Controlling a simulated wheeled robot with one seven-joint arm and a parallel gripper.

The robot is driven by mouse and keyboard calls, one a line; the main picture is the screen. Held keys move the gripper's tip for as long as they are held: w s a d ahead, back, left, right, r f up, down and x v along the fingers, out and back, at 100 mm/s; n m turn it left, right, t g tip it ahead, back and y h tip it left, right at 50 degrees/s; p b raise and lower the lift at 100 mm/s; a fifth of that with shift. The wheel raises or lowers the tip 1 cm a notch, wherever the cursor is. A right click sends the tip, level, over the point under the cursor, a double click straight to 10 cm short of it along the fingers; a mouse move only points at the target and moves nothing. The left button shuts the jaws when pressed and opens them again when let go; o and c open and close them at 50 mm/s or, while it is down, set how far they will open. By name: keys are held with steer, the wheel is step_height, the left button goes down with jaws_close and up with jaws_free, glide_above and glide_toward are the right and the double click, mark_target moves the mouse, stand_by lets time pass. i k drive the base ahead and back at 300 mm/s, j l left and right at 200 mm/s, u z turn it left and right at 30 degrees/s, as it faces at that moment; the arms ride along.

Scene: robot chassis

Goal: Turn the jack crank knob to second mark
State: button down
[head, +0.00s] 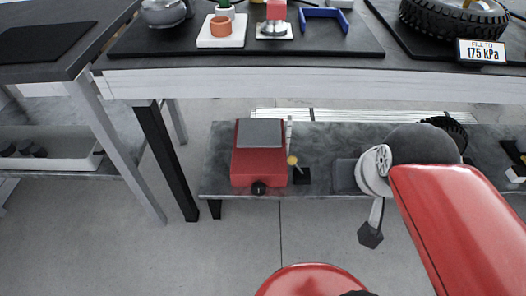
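The jack is a red box (259,163) with a grey top plate, standing on the low shelf under the bench. Its black round crank knob (258,188) sticks out at the front, low on the box. A thin pale upright strip (289,133) stands at its right side, and any marks on it are too small to read. A yellow round piece (292,160) shows beside the strip. My arm reaches in from the lower right. What seems to be my gripper (370,236), dark-tipped and pointing down, hangs right of the knob and apart from it. Its finger opening cannot be made out.
The low shelf (222,150) has a bare strip left of the jack. A small black block (302,176) sits right of it. A bench (250,83) with parts and a tire (455,18) overhangs the shelf. A black leg (165,158) stands left. The floor in front is clear.

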mark_target(259, 188)
steer(key=k+j+z, duration=0.2)
steer(key=z, duration=0.15)
steer(key=k+j+z, duration=0.2)
steer(key=z, duration=0.15)
steer(key=k+j+z, duration=0.35)
steer(key=i+l, duration=0.1)
